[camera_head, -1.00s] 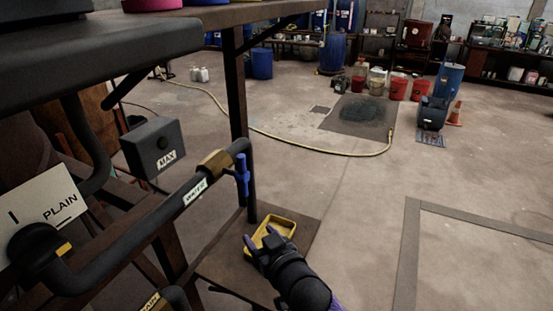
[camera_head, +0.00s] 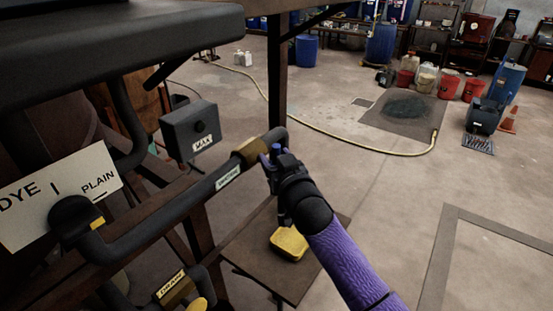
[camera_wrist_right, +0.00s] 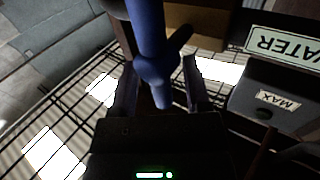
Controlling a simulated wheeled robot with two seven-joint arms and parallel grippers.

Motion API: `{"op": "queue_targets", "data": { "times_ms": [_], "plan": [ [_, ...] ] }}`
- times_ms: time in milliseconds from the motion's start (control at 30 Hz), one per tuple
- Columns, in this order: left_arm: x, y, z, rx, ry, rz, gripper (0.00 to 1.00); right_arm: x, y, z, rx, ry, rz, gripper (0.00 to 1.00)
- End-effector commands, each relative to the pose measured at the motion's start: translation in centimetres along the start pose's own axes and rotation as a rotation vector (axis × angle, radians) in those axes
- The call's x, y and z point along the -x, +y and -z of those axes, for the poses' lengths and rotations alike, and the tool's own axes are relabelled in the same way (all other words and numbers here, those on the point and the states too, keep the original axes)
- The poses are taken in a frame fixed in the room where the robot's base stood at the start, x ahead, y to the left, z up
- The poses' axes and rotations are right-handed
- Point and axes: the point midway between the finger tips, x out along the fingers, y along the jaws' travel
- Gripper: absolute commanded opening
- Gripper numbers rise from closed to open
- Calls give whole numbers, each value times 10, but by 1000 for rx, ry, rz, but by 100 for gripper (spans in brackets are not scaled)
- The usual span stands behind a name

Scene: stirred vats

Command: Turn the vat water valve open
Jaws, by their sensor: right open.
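The water pipe (camera_head: 190,202) is dark, with a WATER label (camera_head: 228,177) and a brass-coloured valve body (camera_head: 248,152) near its bend. The blue valve handle (camera_wrist_right: 150,45) shows large in the right wrist view, between the open fingers of my right gripper (camera_wrist_right: 158,82). A finger stands on each side of it, and I cannot tell whether either touches. In the head view my right gripper (camera_head: 272,161) is at the valve and hides most of the handle. My left gripper is not in view.
A grey MAX box (camera_head: 186,131) is left of the valve. A DRAIN pipe fitting (camera_head: 175,290) lies below, and a DYE/PLAIN sign (camera_head: 60,200) stands left. A yellow tray (camera_head: 289,243) rests on a low shelf (camera_head: 265,270). The floor to the right is open.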

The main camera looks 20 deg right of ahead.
Motion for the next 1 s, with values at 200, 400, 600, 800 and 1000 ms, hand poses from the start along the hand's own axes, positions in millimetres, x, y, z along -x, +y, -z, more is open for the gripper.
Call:
{"op": "queue_targets", "data": {
  "times_ms": [200,400,600,800,1000],
  "plan": [
    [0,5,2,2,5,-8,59,0,0,0,0,-1,0,27],
    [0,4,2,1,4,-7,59,0,0,0,0,-1,0,0],
    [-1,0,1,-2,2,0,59,0,0,-1,3,1,0,0],
    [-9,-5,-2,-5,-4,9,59,1,-1,-4,45,28,0,0],
    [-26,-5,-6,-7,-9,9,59,2,-3,-7,154,101,-1,0]
  ]
}}
